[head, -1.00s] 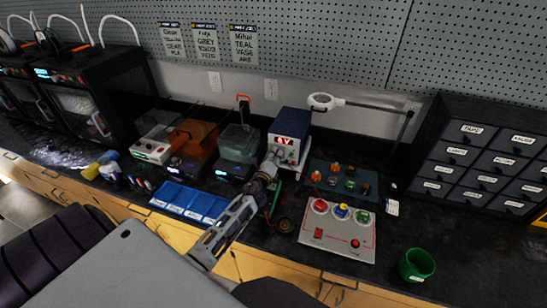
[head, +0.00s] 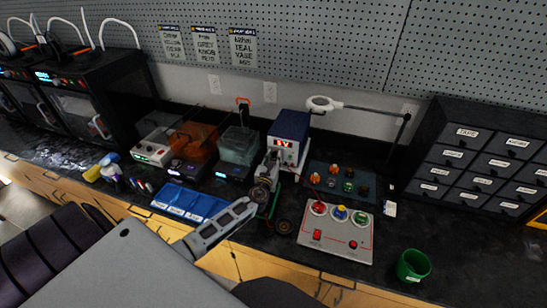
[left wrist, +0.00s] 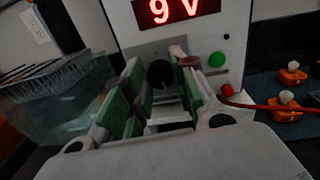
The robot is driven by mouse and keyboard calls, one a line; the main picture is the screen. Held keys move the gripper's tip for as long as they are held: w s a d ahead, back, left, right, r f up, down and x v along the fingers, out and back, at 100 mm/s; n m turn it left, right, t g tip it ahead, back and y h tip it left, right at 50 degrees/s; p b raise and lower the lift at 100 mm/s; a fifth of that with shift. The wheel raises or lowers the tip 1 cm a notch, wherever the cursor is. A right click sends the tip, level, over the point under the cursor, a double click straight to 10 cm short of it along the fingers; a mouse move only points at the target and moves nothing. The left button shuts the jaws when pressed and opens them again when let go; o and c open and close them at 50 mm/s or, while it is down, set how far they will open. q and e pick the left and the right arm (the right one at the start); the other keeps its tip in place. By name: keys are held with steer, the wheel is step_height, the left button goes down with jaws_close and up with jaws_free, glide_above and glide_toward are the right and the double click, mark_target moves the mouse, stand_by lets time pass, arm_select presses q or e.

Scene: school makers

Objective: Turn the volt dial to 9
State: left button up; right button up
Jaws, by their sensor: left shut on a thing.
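The power supply is a blue and white box (head: 288,127) on the bench in the head view. Its lit red display (left wrist: 176,10) reads 9 V in the left wrist view. The volt dial (left wrist: 160,74) is a round black knob on the white front, below the display. My left gripper (left wrist: 161,80) has its green-padded fingers on either side of the dial and is shut on it. In the head view my left gripper (head: 272,163) reaches the front of the supply and hides the dial. My right gripper is in neither view.
A red lead (left wrist: 262,106) runs off to the right of the supply. A grey panel with coloured knobs (head: 333,247) and a green cup (head: 413,265) are on the right.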

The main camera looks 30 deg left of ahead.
arm_select(q)
steer(key=shift+f+m+p, duration=0.1)
steer(key=shift+m+p, duration=0.3)
steer(key=shift+m, duration=0.9)
steer(key=shift+d, duration=0.1)
steer(key=o, duration=1)
steer(key=shift+o, duration=0.2)
steer(key=shift+s, duration=0.15)
steer(key=shift+v, duration=5.75)
steer(key=shift+f, duration=0.1)
steer(key=shift+s+d, duration=0.1)
